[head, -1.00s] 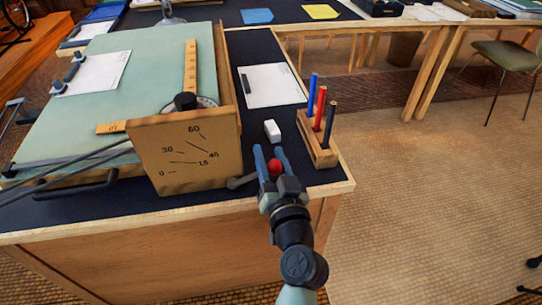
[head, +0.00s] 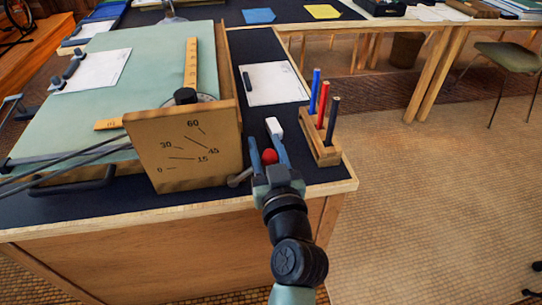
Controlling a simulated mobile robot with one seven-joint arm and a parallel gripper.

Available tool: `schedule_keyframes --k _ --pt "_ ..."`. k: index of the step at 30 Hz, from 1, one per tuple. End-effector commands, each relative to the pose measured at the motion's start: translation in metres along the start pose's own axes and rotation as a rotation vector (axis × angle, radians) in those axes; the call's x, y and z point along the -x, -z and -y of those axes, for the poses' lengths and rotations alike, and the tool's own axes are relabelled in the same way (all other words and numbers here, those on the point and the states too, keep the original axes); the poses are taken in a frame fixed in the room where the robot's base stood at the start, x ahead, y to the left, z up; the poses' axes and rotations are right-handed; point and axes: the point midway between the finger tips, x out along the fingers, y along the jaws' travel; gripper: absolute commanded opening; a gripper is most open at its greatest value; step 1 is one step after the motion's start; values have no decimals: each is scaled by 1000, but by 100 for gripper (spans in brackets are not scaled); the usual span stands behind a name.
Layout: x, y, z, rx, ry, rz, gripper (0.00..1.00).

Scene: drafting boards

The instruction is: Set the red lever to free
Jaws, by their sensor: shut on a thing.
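The red lever knob (head: 270,157) sits at the end of a short grey lever (head: 239,178) at the lower right of the wooden dial box (head: 185,150). My gripper (head: 268,150) has its two blue fingers on either side of the red knob and is shut on it. The box face carries a scale marked 0, 15, 30, 45 and 60. I see no "free" mark that I can read. Part of the lever is hidden behind my gripper.
A wooden holder (head: 322,150) with blue, red and dark pens stands just right of my gripper. A white block (head: 274,127) lies just beyond the fingertips. A clipboard (head: 273,84) lies farther back. The green drafting board (head: 130,75) fills the left.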

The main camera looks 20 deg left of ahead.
Motion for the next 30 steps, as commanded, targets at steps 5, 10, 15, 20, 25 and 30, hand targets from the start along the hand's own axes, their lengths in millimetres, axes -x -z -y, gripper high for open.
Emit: schedule_keyframes --k 5,10,15,20,25,30 --pt "1 1 3 95 -6 12 0" --pt "1 2 4 99 -5 14 0" --pt "1 2 4 97 -4 13 55" --pt "0 4 5 95 -1 9 67" --pt "0 5 6 94 1 6 67" --pt "0 6 8 93 3 4 67"
